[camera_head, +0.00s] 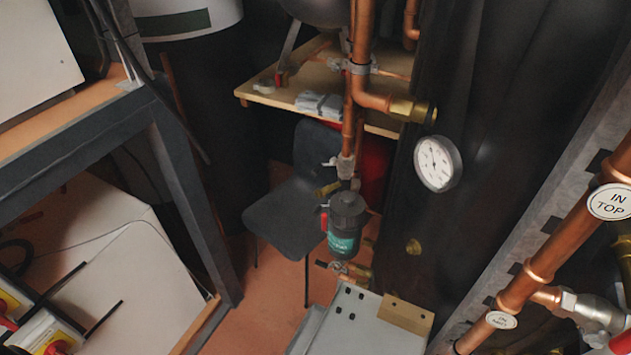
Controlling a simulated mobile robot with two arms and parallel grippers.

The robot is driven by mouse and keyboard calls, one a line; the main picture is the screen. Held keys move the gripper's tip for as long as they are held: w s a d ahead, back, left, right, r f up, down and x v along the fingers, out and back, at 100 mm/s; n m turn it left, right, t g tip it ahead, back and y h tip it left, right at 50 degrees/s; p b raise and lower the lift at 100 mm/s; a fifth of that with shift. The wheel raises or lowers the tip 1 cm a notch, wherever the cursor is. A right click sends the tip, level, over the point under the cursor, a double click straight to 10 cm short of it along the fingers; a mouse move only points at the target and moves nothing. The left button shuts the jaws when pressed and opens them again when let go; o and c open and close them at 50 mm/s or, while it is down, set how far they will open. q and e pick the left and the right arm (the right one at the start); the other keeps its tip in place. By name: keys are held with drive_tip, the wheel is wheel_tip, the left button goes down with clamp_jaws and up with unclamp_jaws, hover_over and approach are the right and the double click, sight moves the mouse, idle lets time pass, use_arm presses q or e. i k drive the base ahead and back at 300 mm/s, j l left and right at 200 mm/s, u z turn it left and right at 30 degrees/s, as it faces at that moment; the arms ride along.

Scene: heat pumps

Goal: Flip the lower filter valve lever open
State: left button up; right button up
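The filter (347,212) is a dark canister with a teal label, hanging on the copper pipework in the middle of the view. Below it is a small brass lower valve fitting (357,269). A small lever (323,264) appears to stick out to the left of that fitting; it is too small to tell its exact position. A red handle (324,220) shows at the filter's left side. Another brass fitting (327,188) sits just above the filter. Neither of my grippers is in view.
A grey box top with black holes (352,338) stands below the filter. A dark chair (289,208) is behind to the left. A dark tank with a round gauge (437,163) and labelled copper pipes (548,256) are on the right. A metal frame (184,195) stands left.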

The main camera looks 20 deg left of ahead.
sight(316, 213)
drive_tip(key=j, duration=0.35)
drive_tip(key=k+j+u, duration=0.1)
drive_tip(key=j, duration=0.25)
drive_tip(key=i+j, duration=0.1)
drive_tip(key=j, duration=0.4)
drive_tip(key=i+j, duration=0.1)
drive_tip(key=j, duration=0.4)
